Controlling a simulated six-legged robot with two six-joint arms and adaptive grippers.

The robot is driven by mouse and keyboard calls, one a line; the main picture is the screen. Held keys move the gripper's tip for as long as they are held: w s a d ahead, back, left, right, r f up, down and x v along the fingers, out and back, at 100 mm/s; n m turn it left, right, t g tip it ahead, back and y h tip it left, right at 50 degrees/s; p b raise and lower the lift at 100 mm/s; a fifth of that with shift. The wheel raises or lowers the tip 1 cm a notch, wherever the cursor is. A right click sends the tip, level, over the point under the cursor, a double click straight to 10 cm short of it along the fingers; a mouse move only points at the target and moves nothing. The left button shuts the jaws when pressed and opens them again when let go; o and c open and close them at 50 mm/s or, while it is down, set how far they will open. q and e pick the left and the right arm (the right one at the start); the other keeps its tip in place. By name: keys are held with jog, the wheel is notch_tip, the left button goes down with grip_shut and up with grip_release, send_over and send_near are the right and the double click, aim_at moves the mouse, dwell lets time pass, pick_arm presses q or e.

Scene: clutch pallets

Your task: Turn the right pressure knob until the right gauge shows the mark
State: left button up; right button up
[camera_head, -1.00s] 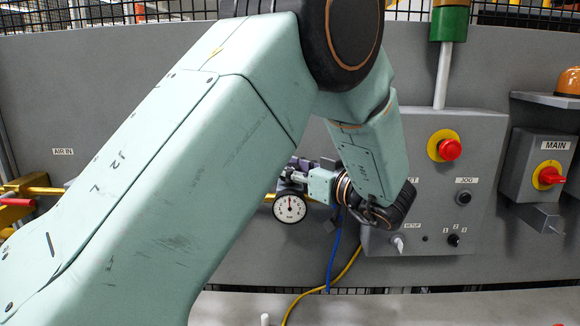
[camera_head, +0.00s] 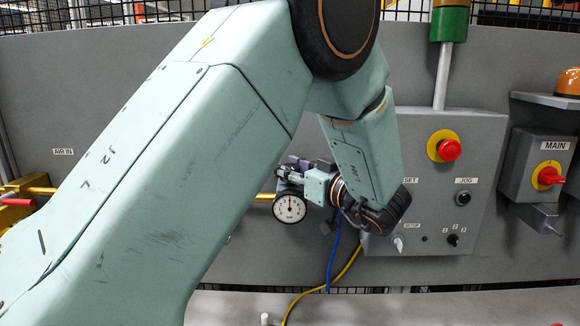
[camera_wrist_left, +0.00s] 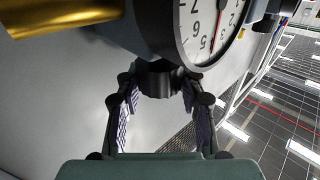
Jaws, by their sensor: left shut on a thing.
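The right gauge (camera_head: 290,207) is a round white dial with a black rim; its needle looks near upright in the head view, but is too small to read exactly. In the left wrist view the same gauge (camera_wrist_left: 205,28) is partly cut off at the top, with digits, a dark needle and a thin red line near the 5. The dark pressure knob (camera_wrist_left: 158,82) sits below the gauge there, between the two fingers. My left gripper (camera_wrist_left: 155,92) is shut on this knob; it also shows in the head view (camera_head: 293,177), just above the gauge. My right gripper is out of view.
A grey control box (camera_head: 440,180) with a red button (camera_head: 449,150) stands right of the wrist. Yellow air pipe (camera_head: 40,190) runs along the wall. A blue hose (camera_head: 333,262) and a yellow hose (camera_head: 318,286) hang below. My left arm hides much of the wall.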

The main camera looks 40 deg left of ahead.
aim_at(290, 166)
pick_arm(q)
jog(key=shift+m+t+h+p, duration=0.45)
jog(key=shift+m+t, duration=0.75)
jog(key=shift+t, duration=0.6)
dwell(1.9)
jog(key=o, duration=1.2)
notch_tip(290, 166, up, 10)
jog(key=shift+f, duration=0.2)
jog(key=shift+r, duration=0.15)
